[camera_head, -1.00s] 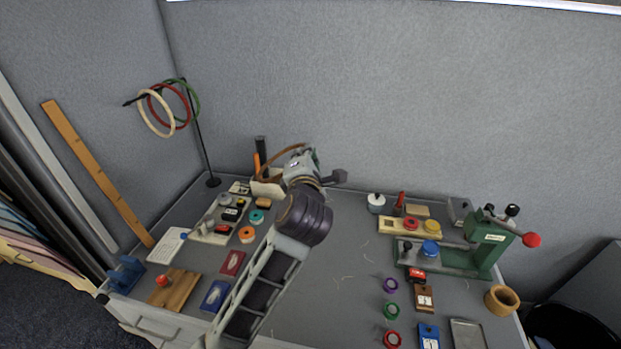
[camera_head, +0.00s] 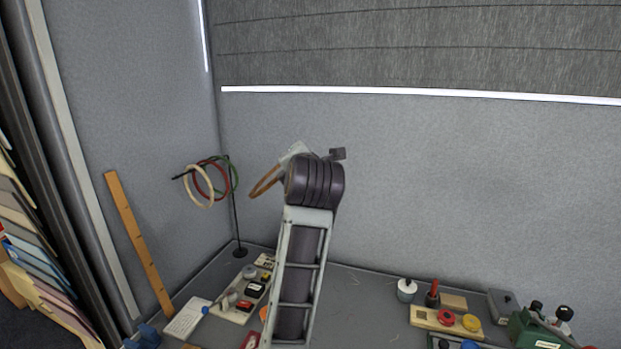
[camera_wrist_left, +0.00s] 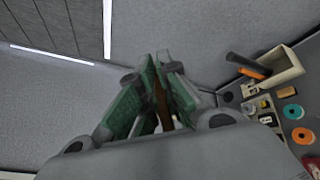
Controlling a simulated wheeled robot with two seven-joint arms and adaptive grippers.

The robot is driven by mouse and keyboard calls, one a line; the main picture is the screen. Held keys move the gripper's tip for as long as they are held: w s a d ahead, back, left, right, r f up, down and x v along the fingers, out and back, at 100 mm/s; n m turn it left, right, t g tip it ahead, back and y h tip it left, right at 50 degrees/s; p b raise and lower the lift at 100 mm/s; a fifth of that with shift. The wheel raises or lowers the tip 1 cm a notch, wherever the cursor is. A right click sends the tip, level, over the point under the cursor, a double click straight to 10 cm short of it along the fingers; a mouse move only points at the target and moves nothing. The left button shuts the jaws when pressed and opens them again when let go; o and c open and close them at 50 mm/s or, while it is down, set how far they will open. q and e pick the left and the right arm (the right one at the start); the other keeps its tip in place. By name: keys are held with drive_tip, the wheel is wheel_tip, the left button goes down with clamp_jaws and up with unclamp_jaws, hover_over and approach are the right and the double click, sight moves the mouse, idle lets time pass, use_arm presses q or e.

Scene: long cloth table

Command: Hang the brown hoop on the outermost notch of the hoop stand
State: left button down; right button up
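The brown hoop (camera_head: 262,184) is in the air to the right of the hoop stand (camera_head: 234,215), apart from it and tilted. My left gripper (camera_head: 291,155) is mostly hidden behind my own wrist in the head view. In the left wrist view its green-padded fingers (camera_wrist_left: 160,98) are shut on a brown strip of the hoop (camera_wrist_left: 163,108). The stand has a black post and a black arm pointing left. A cream hoop (camera_head: 187,187), a red hoop (camera_head: 194,178) and a green hoop (camera_head: 235,178) hang on it, cream nearest the free tip. My right gripper is not in view.
A wooden ruler (camera_head: 138,242) leans at the left wall. Small parts lie on the table below the stand, including a white pad (camera_head: 187,317). A green press (camera_head: 533,332) and a wooden block with knobs (camera_head: 430,320) stand at the right. The air between hoop and stand is clear.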

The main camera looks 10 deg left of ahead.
use_arm(q)
drive_tip(key=s+a+r+n+g+y+p, duration=0.1)
drive_tip(key=a+r+n+g+y, duration=0.4)
drive_tip(key=a, duration=0.6)
drive_tip(key=s+a+r+n+p, duration=0.15)
drive_tip(key=a+r+n, duration=0.25)
drive_tip(key=a+r, duration=0.55)
drive_tip(key=s+a+f+n+g, duration=0.1)
drive_tip(key=a+f+n+g, duration=0.1)
drive_tip(key=a+f+n, duration=0.3)
drive_tip(key=s+a+f+n+g+y, duration=0.1)
drive_tip(key=a+f+n, duration=0.5)
drive_tip(key=a+f, duration=0.7)
drive_tip(key=shift+s+a+f+n+g+p, duration=0.3)
drive_tip(key=shift+a+f+g+p, duration=0.25)
drive_tip(key=shift+f, duration=1.3)
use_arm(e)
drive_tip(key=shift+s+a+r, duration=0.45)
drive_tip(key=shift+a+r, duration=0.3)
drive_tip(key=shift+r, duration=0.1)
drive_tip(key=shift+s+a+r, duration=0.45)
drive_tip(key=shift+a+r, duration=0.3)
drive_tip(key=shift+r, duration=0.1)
use_arm(q)
drive_tip(key=shift+d, duration=0.15)
drive_tip(key=shift+w, duration=0.2)
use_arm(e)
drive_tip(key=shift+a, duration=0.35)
